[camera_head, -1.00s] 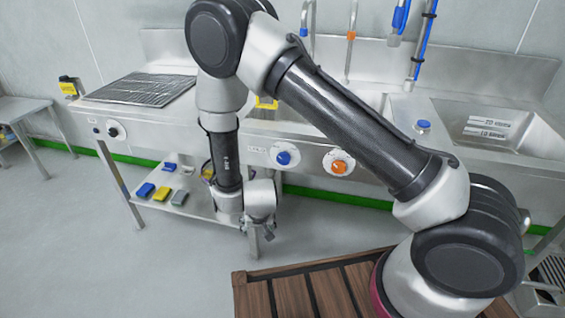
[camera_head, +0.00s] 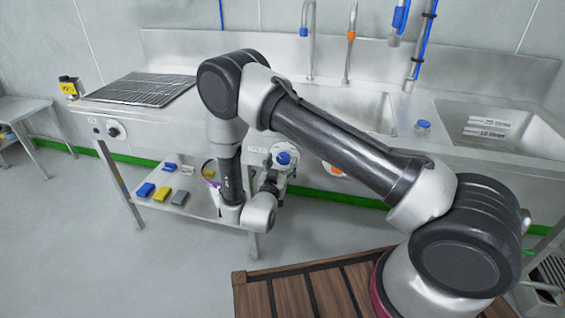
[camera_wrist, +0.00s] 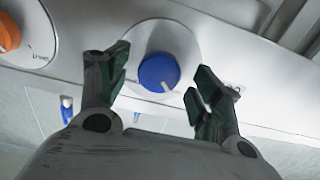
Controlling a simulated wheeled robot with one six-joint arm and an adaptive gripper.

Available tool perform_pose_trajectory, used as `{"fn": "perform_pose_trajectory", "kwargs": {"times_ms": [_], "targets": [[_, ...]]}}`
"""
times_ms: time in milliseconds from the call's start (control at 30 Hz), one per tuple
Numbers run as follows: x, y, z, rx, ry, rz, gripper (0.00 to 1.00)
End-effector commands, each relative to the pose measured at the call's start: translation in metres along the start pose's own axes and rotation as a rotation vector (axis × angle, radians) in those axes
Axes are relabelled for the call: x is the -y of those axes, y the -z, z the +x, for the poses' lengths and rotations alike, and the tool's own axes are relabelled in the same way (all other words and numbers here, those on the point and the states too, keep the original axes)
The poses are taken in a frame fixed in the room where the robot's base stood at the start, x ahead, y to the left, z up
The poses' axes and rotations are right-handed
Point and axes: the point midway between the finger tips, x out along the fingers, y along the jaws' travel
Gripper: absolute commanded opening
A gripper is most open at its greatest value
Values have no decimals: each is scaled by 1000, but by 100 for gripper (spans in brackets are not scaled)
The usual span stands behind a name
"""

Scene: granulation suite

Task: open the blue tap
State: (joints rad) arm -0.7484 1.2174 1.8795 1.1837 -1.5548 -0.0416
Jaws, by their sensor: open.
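The blue tap knob (camera_head: 284,158) is on the sink unit's front panel, partly hidden by my gripper in the head view. In the wrist view the blue knob (camera_wrist: 158,73) sits on a round white dial and has a pale pointer mark toward its lower right. My gripper (camera_wrist: 162,80) is open, with one finger to the left of the knob and one to the right. No contact shows. In the head view my gripper (camera_head: 268,182) is just in front of the panel, its fingers small and partly hidden.
An orange knob (camera_wrist: 8,32) is beside the blue one and is mostly covered by my arm in the head view (camera_head: 334,170). Blue-tipped (camera_head: 304,32) and orange-tipped (camera_head: 350,36) spouts stand over the basin. A lower shelf (camera_head: 205,206) holds sponges. A wooden platform (camera_head: 290,295) lies below.

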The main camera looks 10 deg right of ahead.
Motion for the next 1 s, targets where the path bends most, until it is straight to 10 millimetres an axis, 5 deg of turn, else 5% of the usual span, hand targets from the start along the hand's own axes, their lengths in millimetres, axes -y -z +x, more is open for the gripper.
{"fn": "perform_pose_trajectory", "kwargs": {"times_ms": [433, 700, 1000], "targets": [[0, 0, 17, 0, 1, 0, 66], [0, 0, 17, 1, 1, 0, 20], [0, 0, 16, 1, 1, 29, 20]]}}
